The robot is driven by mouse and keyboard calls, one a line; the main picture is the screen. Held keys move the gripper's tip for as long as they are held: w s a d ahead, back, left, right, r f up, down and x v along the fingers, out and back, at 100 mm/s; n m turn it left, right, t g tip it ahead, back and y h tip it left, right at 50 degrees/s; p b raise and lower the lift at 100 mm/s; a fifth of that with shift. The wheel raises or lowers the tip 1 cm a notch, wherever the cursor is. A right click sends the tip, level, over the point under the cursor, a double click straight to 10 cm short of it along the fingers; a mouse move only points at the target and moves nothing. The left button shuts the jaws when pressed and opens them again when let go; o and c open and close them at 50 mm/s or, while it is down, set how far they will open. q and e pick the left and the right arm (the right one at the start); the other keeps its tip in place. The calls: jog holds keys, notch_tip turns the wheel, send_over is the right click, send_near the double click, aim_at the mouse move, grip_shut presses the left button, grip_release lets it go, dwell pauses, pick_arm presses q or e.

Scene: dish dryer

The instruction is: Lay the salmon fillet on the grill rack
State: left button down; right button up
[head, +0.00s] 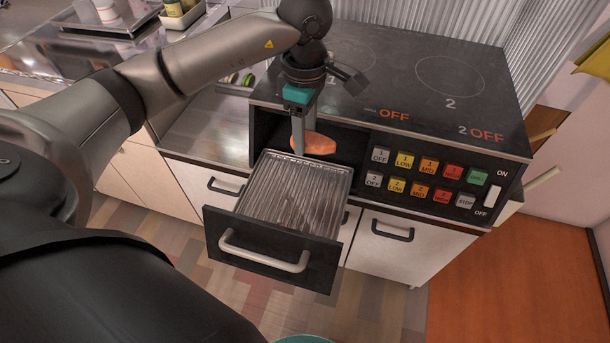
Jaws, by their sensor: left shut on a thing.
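The salmon fillet (319,144) is an orange slab in the head view, in front of the dark grill opening. My left gripper (299,148) points down and is shut on the fillet's left part. The fillet is at the back end of the grill rack (297,190). I cannot tell whether it touches the rack. The rack is ridged metal and sits in a pulled-out drawer with a black front (258,248). The rack surface toward the handle is bare. My right gripper is not in view.
The black stove (410,90) with a two-ring cooktop stands above the drawer. Its coloured button panel (430,180) is right of the opening. A grey drawer handle (265,258) sticks out in front. A tray with containers (115,20) is at the upper left.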

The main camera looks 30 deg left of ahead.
pick_arm(q)
jog(key=b, duration=0.2)
send_over(305, 183)
notch_tip(305, 183, down, 8)
jog(key=shift+f, duration=0.1)
jog(key=shift+f+b, duration=0.35)
jog(key=shift+f, duration=0.35)
notch_tip(305, 183, down, 2)
jog(key=shift+b, duration=0.35)
jog(key=shift+f, duration=0.35)
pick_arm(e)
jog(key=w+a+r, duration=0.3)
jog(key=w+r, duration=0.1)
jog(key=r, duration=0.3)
pick_arm(q)
jog(key=shift+f, duration=0.1)
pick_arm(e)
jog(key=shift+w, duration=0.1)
pick_arm(q)
jog(key=shift+c, duration=1.6)
grip_release()
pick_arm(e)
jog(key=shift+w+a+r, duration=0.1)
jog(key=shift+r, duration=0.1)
